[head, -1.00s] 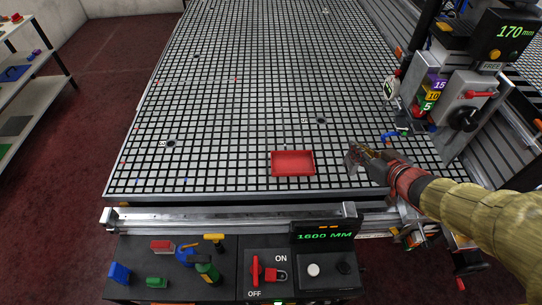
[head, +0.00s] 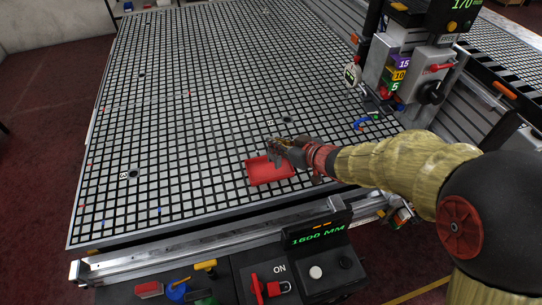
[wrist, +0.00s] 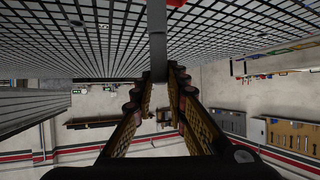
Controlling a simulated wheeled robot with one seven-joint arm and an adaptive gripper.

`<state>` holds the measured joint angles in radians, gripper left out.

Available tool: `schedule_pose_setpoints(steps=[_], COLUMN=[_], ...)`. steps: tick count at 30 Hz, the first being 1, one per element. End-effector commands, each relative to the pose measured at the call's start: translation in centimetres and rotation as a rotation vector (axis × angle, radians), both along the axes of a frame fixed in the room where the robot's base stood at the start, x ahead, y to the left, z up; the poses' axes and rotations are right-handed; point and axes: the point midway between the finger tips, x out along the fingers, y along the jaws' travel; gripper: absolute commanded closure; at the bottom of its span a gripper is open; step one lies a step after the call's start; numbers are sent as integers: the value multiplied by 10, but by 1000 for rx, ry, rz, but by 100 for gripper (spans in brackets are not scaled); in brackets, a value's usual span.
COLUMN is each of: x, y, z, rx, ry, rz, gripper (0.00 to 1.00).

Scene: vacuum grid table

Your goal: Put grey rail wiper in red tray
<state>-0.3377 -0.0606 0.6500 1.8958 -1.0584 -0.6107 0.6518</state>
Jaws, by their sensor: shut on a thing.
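The red tray (head: 262,175) lies on the grid table near its front edge. My gripper (head: 275,146) is over the tray's back right part in the head view and hides some of it. In the wrist view my gripper's fingers (wrist: 160,80) are closed on a narrow grey piece, the grey rail wiper (wrist: 157,48), which extends beyond the fingertips. A bit of red (wrist: 174,3) shows at the top edge of the wrist view, probably the tray. The wiper cannot be made out clearly in the head view. I cannot tell its exact height above the tray.
The black grid table (head: 200,100) is mostly clear left of and behind the tray. A metal rail (head: 190,240) runs along the front, with a control panel (head: 318,272) below. A gauge column with coloured blocks (head: 400,75) and a white bottle (head: 352,72) stand at the right.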

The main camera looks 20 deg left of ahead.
Motion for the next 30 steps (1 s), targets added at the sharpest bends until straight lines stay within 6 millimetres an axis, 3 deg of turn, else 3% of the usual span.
schedule_pose_setpoints(steps=[1, 3, 14, 21, 30], x=[4, 11, 25, 27, 27], y=[5, 12, 25, 27, 27], z=[-17, -26, -47, -80, -80], rx=[-1, -1, -1, -1, -1], ry=[5, 4, 2, 3, 2], rz=[0, 1, 0, -1, 0], gripper=[100, 100, 100, 100, 100])
